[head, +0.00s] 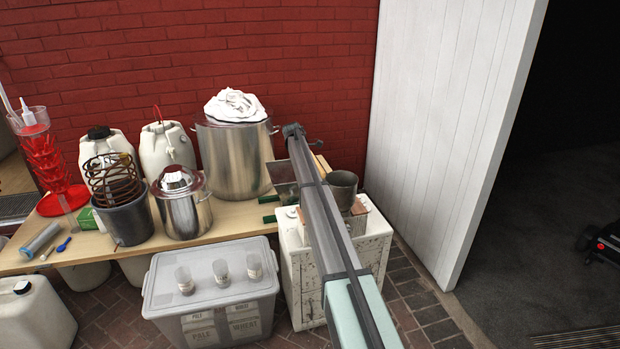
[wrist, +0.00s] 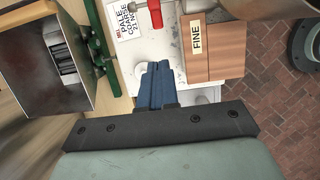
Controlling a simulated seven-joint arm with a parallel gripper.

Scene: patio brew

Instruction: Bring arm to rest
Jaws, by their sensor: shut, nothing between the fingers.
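In the wrist view, my gripper (wrist: 158,68) has its blue fingers pressed together with nothing between them. They show over the top of a white cabinet (wrist: 203,95), beside a pale round knob-like piece. I cannot tell whether the fingertips touch anything. In the head view, my arm reaches up from the bottom right across the white cabinet (head: 307,265). My fingers are not distinguishable there.
Near my fingers are a wooden block labelled FINE (wrist: 212,50), a paper label (wrist: 127,18) and a metal hopper (wrist: 40,60) on green bars. A large steel pot (head: 233,165) stands left of my arm. A lidded plastic box (head: 210,300) sits on the brick floor.

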